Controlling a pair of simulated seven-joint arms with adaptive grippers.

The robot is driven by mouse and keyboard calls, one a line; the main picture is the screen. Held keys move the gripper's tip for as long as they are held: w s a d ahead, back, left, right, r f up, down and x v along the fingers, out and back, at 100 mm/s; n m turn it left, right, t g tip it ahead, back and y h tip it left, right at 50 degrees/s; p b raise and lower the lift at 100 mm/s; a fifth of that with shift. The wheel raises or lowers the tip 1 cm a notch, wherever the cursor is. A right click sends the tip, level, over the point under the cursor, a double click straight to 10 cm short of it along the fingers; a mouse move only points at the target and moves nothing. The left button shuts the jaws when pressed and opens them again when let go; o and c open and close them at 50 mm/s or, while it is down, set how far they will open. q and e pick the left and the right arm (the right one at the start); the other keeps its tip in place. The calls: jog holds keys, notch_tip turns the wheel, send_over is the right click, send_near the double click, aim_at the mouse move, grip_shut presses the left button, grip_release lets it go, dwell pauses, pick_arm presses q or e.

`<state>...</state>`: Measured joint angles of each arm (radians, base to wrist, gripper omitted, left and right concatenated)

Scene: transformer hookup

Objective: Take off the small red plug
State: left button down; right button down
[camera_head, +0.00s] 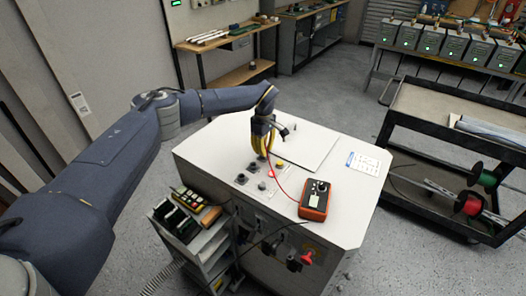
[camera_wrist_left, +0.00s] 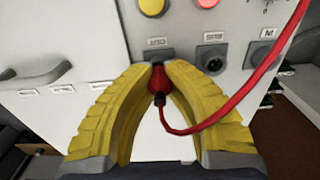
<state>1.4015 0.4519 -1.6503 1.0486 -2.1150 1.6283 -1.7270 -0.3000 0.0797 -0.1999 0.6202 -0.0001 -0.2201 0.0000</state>
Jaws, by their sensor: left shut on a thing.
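The small red plug (camera_wrist_left: 157,77) sits between the fingertips of my left gripper (camera_wrist_left: 157,72) in the left wrist view. The gripper's yellow fingers are shut on it. A red lead (camera_wrist_left: 235,107) runs from the plug and curves up to the right. A dark socket lies right at the plug's tip; I cannot tell whether the plug is still seated in it. In the head view my left gripper (camera_head: 262,147) is over the white cabinet top (camera_head: 340,215), and the red lead runs to an orange meter (camera_head: 315,200). My right gripper does not show.
A dark round socket (camera_wrist_left: 212,58) is right of the plug, with red (camera_wrist_left: 151,5) and yellow lamps above. The meter lies on the cabinet top at the right. A grey rack (camera_head: 192,240) stands at the cabinet's front left, and a black cart (camera_head: 440,130) to the right.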

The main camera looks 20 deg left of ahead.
pick_arm(q)
jog(key=shift+r, duration=1.65)
dwell(0.5)
jog(key=shift+r, duration=2.4)
